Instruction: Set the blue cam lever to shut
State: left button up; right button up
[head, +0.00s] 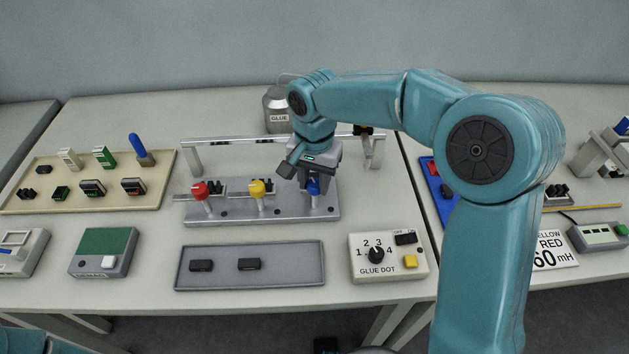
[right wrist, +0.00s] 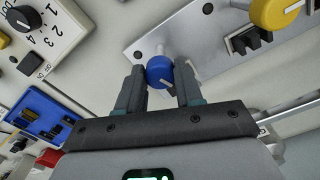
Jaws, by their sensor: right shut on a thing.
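The blue cam lever (head: 314,187) stands at the right end of the grey metal fixture plate (head: 235,214), at the centre of the head view. My right gripper (head: 306,176) reaches down onto it from above and partly hides it. In the right wrist view, the lever's round blue knob (right wrist: 159,68) with a white mark sits between the two fingers of my right gripper (right wrist: 160,80), which is shut on it. My left gripper is not in view.
A red lever (head: 200,191) and a yellow lever (head: 257,188) stand left on the same plate. A metal bar (head: 235,140) runs behind. A grey tray (head: 225,278) with two black parts and a glue dot box (head: 390,258) lie in front.

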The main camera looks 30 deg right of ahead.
jog(key=shift+w+d+r+m+b, duration=0.1)
jog(key=shift+m+b, duration=0.1)
jog(key=shift+m, duration=0.9)
jog(key=shift+w+r+m+b, duration=0.1)
jog(key=shift+m+b, duration=0.05)
jog(key=shift+m, duration=0.95)
jog(key=o, duration=1)
jog(key=shift+s+f, duration=0.15)
jog(key=shift+o, duration=0.2)
notch_tip(320, 180, up, 16)
jog(key=p, duration=0.2)
jog(key=shift+r, duration=0.2)
